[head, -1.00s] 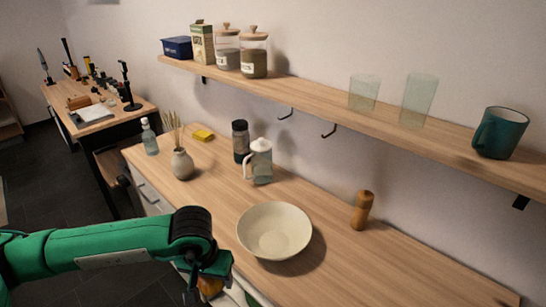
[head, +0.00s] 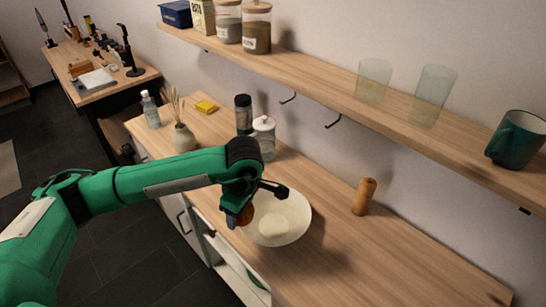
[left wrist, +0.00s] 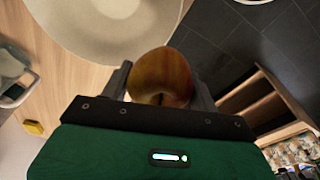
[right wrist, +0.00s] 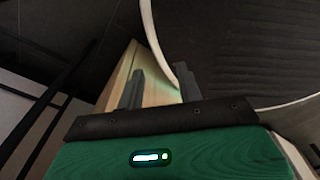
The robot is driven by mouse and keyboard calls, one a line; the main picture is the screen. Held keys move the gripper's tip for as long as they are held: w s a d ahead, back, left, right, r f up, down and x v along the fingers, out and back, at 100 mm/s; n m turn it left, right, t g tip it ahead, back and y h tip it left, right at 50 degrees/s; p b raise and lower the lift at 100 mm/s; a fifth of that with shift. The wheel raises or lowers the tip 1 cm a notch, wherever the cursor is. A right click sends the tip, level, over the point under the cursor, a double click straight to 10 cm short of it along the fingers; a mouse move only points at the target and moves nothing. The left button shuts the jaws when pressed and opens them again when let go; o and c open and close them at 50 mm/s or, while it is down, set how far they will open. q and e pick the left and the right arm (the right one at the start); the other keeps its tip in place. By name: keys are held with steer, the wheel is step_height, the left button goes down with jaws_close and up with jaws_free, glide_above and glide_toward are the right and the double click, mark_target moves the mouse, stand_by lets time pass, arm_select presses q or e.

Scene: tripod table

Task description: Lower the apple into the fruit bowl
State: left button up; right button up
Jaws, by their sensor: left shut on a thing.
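The cream fruit bowl (head: 295,226) stands on the wooden counter in the head view. It also fills the upper left of the left wrist view (left wrist: 105,32). My left gripper (head: 246,212) is shut on the red-brown apple (head: 245,216) at the bowl's near left rim. In the left wrist view the apple (left wrist: 162,76) sits between the two fingers, overlapping the bowl's edge. The exact height above the rim is hard to tell. My right gripper (right wrist: 161,85) shows only in the right wrist view, open with nothing held between its fingers.
A glass jug (head: 264,137), a dark jar (head: 243,114) and a vase (head: 184,137) stand behind the bowl. A wooden mill (head: 364,197) stands to its right. The shelf (head: 310,84) overhangs the back. The counter's right front is clear.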

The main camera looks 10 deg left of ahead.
arm_select(q)
steer(key=n, duration=0.1)
steer(key=w+r+n+p, duration=0.1)
steer(key=n, duration=0.1)
steer(key=shift+d+r, duration=0.2)
steer(key=shift+d, duration=0.1)
steer(key=n, duration=0.2)
steer(key=w+r+n+g+p, duration=0.1)
steer(key=n, duration=0.1)
steer(key=d+r+n+p, duration=0.1)
steer(key=n, duration=0.1)
steer(key=shift+w, duration=0.3)
steer(key=w+d+r+n+h+p, duration=0.25)
steer(key=n+p, duration=0.25)
steer(key=n, duration=0.9)
steer(key=w+d+r+n+h+p, duration=0.1)
steer(key=w+d+r+n+p, duration=0.4)
steer(key=n, duration=0.8)
step_height(320, 180, down, 11)
steer(key=s+a+b, duration=0.2)
steer(key=b, duration=0.4)
steer(key=shift+s+a+n, duration=0.15)
steer(key=shift+a+n, duration=0.05)
steer(key=shift+n, duration=0.1)
steer(key=shift+r, duration=0.1)
